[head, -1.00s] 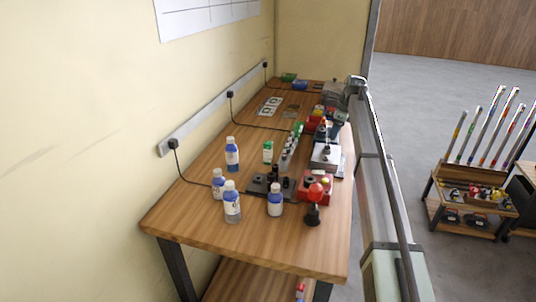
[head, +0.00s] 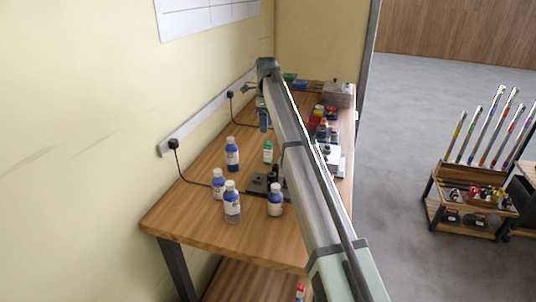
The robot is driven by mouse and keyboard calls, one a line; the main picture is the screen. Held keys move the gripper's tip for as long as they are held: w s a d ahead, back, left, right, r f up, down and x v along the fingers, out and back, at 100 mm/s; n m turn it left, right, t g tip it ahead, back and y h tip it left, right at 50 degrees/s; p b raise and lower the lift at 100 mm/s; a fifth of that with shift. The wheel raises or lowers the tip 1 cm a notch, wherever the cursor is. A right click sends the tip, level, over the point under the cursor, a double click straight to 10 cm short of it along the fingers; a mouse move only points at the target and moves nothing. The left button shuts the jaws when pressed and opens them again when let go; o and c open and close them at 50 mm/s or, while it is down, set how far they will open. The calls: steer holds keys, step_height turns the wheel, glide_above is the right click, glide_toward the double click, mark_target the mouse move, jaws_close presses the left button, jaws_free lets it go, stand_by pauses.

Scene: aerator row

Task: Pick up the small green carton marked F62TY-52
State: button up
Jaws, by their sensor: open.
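A small green and white carton (head: 267,152) stands upright on the wooden bench, just right of a blue-labelled bottle. Its marking is too small to read, so I cannot confirm it is F62TY-52. My gripper (head: 264,123) hangs from the arm's end, above and beyond this carton in the picture, apart from it. It is open, small and dark bluish; its fingers are hard to make out and I see nothing held. Another small green item near the row of vials, visible earlier, is now hidden behind my arm.
Several white-capped bottles (head: 232,201) stand at the front of the bench (head: 185,218). A dark stand (head: 258,184) is partly covered by my arm. A power strip (head: 196,124) with cables runs along the wall. A grey box (head: 337,95) sits at the back right.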

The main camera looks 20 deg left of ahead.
mark_target(268, 143)
step_height(268, 143, down, 7)
steer(key=shift+f, duration=0.1)
steer(key=shift+w+d+f, duration=0.1)
steer(key=shift+d+f, duration=0.05)
steer(key=shift+f, duration=1.1)
steer(key=shift+w+d+f, duration=0.1)
steer(key=shift+d+f, duration=0.05)
steer(key=shift+f, duration=1.1)
steer(key=c, duration=1.1)
steer(key=shift+o, duration=0.2)
